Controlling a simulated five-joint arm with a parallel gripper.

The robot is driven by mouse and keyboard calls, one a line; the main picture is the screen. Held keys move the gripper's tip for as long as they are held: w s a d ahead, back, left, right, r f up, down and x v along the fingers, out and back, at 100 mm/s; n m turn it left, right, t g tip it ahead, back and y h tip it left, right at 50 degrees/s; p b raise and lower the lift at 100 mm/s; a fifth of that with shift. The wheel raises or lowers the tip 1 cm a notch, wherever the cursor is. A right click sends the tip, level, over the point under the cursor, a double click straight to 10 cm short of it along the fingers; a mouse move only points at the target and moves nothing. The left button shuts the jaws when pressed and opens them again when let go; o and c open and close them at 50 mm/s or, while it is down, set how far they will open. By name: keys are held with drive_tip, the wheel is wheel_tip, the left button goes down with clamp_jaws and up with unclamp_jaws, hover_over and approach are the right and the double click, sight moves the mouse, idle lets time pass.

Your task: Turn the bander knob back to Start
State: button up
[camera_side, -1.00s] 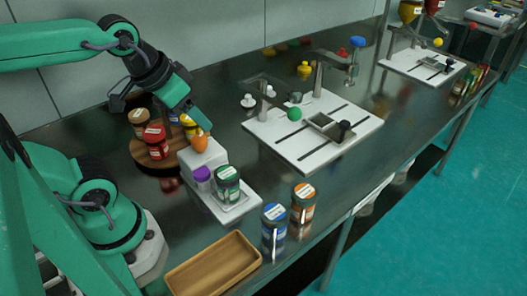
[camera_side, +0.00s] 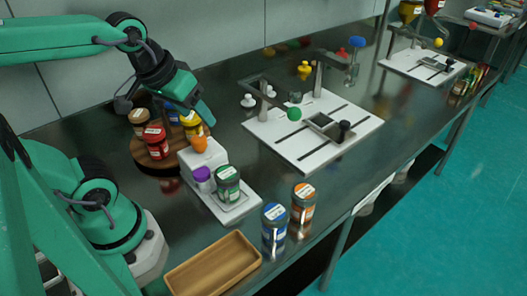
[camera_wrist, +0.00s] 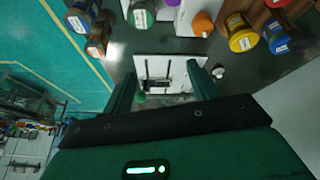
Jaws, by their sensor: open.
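A white machine (camera_side: 190,159) on the metal bench carries an orange knob (camera_side: 200,144) on top and a purple part (camera_side: 202,175) in front. I cannot tell which is the bander knob, and no Start mark is readable. A green-lidded jar (camera_side: 228,183) stands on its tray. The orange knob shows in the wrist view (camera_wrist: 203,25), above and right of my fingers. My gripper (camera_wrist: 160,70) is open with nothing between its fingers. In the side view it (camera_side: 206,116) is above the orange knob, apart from it.
A round wooden stand (camera_side: 143,158) with several jars is beside the machine. A blue jar (camera_side: 273,222) and an orange-lidded jar (camera_side: 303,200) stand near the bench's front edge. A wooden tray (camera_side: 255,262) lies in front. A white slotted board (camera_side: 308,163) with posts lies to the right.

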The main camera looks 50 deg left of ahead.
drive_tip(key=a+n+g, duration=0.1)
drive_tip(key=n, duration=0.4)
drive_tip(key=n+g, duration=0.4)
drive_tip(key=n, duration=1.8)
approach(198, 138)
drive_tip(key=shift+d+f, duration=0.5)
drive_tip(key=n, duration=0.1)
drive_tip(key=a+n, duration=0.1)
drive_tip(key=n, duration=0.1)
drive_tip(key=shift+w+f, duration=0.1)
drive_tip(key=shift+f, duration=0.3)
drive_tip(key=shift+f, duration=3.9)
drive_tip(key=c, duration=1)
